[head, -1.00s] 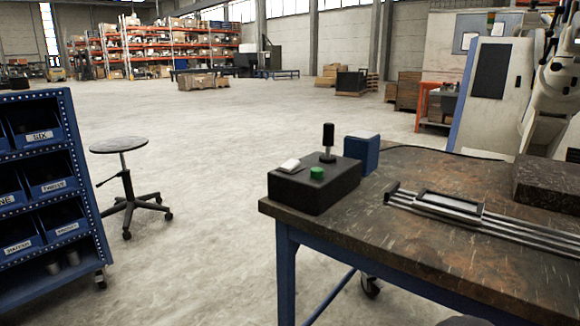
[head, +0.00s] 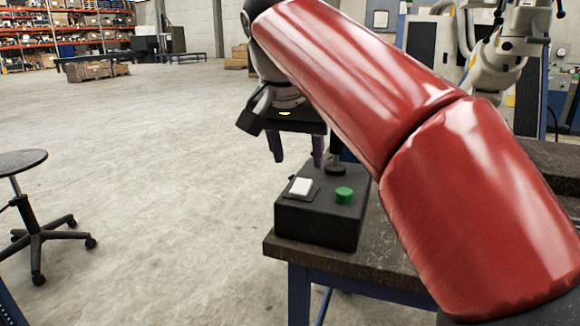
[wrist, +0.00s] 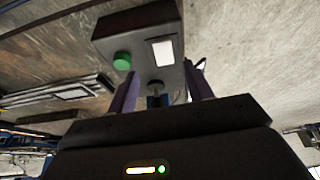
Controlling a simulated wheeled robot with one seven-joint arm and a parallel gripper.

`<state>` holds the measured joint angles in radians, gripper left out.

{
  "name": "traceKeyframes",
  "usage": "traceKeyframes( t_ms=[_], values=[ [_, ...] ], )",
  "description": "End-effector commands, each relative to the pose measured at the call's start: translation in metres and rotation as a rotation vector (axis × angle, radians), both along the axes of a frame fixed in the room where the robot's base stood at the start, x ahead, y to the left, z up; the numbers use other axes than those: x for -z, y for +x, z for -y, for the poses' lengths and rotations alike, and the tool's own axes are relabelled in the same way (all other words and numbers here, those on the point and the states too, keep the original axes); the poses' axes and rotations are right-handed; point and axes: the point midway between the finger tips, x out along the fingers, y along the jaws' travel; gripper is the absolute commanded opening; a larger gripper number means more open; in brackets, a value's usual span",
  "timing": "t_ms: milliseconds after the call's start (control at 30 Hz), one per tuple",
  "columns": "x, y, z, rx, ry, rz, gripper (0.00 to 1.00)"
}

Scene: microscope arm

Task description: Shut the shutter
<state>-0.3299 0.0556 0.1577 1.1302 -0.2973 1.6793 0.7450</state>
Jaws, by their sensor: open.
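A black control box (head: 318,215) sits on the near-left corner of the table, with a white rocker switch (head: 301,186), a green button (head: 344,195) and an upright black lever (head: 335,168). My gripper (head: 297,160) is open, fingers down, above the box's back-left part, apart from the switch and button. In the wrist view, the box (wrist: 140,40) lies beyond the open fingers (wrist: 160,78), and the lever (wrist: 157,88) appears between them; I cannot tell whether it stands between them in depth. My arm hides the lever's top. I cannot tell which part is the shutter.
The dark table (head: 385,250) extends right behind my red arm. Metal rails with a framed slide (wrist: 72,93) show in the wrist view. A stool (head: 30,200) stands left on open floor. A white machine arm (head: 490,65) stands behind the table.

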Motion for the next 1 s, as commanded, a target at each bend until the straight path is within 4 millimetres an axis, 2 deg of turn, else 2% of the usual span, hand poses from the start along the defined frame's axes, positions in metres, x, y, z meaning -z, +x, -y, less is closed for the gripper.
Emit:
traceKeyframes(
  t_ms=[167, 400, 600, 967, 1000],
  values=[
    [0.004, 0.006, -0.003, 0.018, 0.004, 0.001, 0.51],
    [0.040, 0.019, 0.002, 0.018, 0.004, -0.001, 0.51],
    [0.062, 0.028, 0.006, 0.019, 0.005, 0.001, 0.51],
    [0.068, 0.031, 0.007, 0.017, 0.006, 0.002, 0.51],
    [0.068, 0.031, 0.007, 0.017, 0.006, 0.002, 0.48]
  ],
)
